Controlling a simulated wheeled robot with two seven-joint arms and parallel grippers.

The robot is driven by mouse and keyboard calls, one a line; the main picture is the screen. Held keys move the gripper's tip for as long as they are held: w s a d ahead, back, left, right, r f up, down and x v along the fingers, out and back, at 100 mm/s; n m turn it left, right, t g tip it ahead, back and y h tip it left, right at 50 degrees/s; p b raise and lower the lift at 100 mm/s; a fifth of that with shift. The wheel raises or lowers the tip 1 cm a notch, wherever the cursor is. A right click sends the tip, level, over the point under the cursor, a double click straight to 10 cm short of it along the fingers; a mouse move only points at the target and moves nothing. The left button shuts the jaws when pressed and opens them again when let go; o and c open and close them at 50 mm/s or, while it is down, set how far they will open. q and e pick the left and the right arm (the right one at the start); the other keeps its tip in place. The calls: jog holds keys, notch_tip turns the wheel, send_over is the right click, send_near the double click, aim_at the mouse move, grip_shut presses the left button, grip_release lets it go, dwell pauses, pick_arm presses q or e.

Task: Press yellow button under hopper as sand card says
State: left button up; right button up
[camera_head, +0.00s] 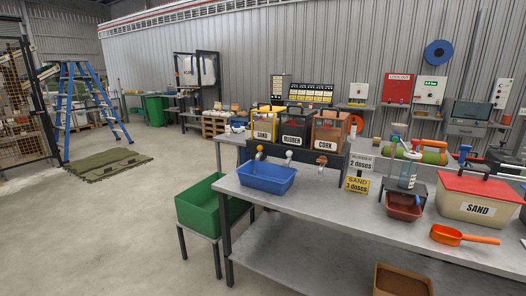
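Three hoppers stand in a row on a dark frame at the bench's back left: sand (264,127), rubber (295,132) and cork (329,134). A small yellow knob, seemingly the yellow button (260,148), shows under the sand hopper. A pale knob (289,154) is under the rubber hopper and an orange one (322,160) under the cork hopper. A blue tray (266,181) sits below the sand and rubber hoppers; its inside is too small to read. The yellow sand card (357,184) reads "SAND 3 doses". Neither gripper shows.
A white rubber card (361,162) reads "2 doses". On the right of the bench (340,215) are a red tray (404,207), a sand bin with red lid (470,207) and an orange scoop (450,235). A green bin (199,208) stands left. The bench front middle is clear.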

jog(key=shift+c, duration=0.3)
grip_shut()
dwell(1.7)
